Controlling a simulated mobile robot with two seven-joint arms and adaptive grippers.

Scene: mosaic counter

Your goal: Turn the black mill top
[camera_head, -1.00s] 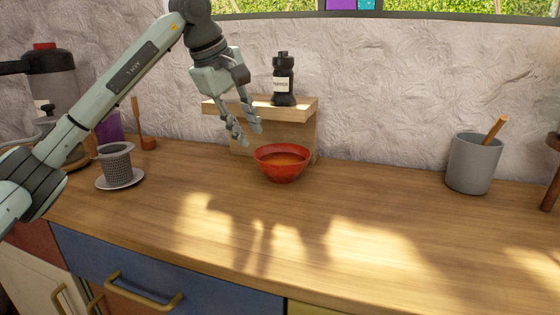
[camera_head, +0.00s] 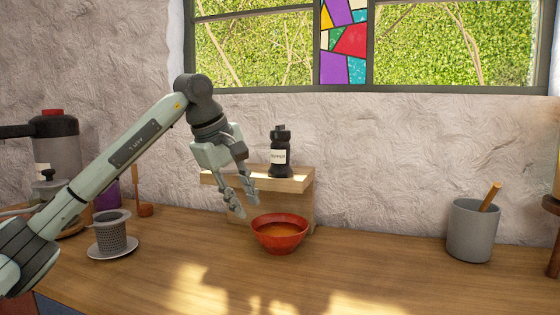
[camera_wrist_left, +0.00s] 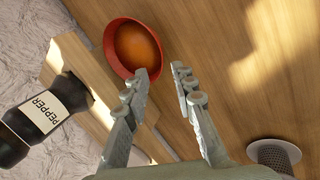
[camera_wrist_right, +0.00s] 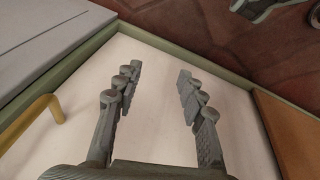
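The black pepper mill (camera_head: 281,152) with a white label stands upright on a small wooden shelf (camera_head: 300,183) against the wall. Its body and label also show in the left wrist view (camera_wrist_left: 44,112), at the left edge, where its top is partly cut off. My left gripper (camera_head: 246,205) is open and empty, its fingers pointing down, left of the mill and lower than it, near the red bowl's left rim. It is not touching the mill. My right gripper (camera_wrist_right: 158,75) shows only in the right wrist view, open and empty in front of a pale panel.
A red bowl of orange soup (camera_head: 280,234) stands in front of the shelf. A grey perforated cup on a saucer (camera_head: 112,233) and a coffee maker (camera_head: 58,150) are at the left. A grey pot with a wooden handle (camera_head: 472,230) stands right. The counter between is clear.

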